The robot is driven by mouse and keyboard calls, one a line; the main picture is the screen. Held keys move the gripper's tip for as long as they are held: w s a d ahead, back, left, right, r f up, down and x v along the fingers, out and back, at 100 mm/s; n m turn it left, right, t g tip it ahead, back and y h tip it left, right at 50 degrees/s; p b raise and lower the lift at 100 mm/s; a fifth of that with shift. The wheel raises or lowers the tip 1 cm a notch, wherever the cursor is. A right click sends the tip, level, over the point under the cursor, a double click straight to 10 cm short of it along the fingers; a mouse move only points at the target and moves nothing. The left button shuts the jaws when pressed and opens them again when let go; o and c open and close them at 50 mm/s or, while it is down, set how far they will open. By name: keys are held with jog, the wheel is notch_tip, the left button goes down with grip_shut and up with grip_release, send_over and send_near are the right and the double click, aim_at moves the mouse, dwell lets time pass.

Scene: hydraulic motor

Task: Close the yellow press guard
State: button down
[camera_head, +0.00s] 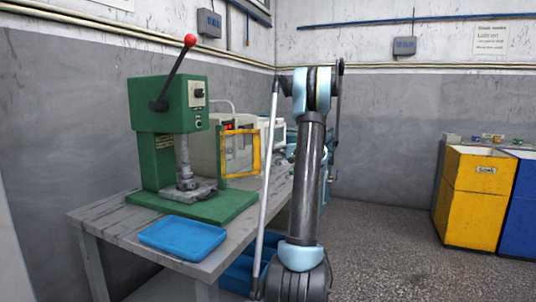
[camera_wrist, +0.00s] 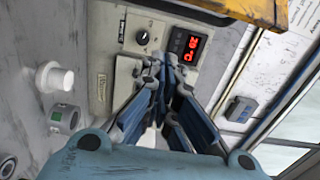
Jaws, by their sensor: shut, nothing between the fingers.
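The yellow press guard (camera_head: 256,152) is an upright rectangular frame at the right side of the green press (camera_head: 155,155). It stands swung out to the right, away from the press front, leaving the ram and work area uncovered. In the wrist view a yellow-orange bar, apparently part of the guard (camera_wrist: 250,10), crosses the top right corner. My gripper (camera_wrist: 162,68) is shut and empty, below and left of that bar in the picture, apart from it. In the head view my arm stands right of the guard; the gripper cannot be made out there.
A blue tray (camera_head: 183,237) lies on the grey table (camera_head: 105,212) before the press. Behind the guard are pale instrument boxes (camera_head: 205,155); a red display (camera_wrist: 194,50) shows behind my fingers. Yellow (camera_head: 475,205) and blue bins stand right, with open floor between.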

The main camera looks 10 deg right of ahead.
jog(key=a, duration=0.6)
jog(key=shift+w+a, duration=0.2)
jog(key=shift+w, duration=0.2)
dwell(0.3)
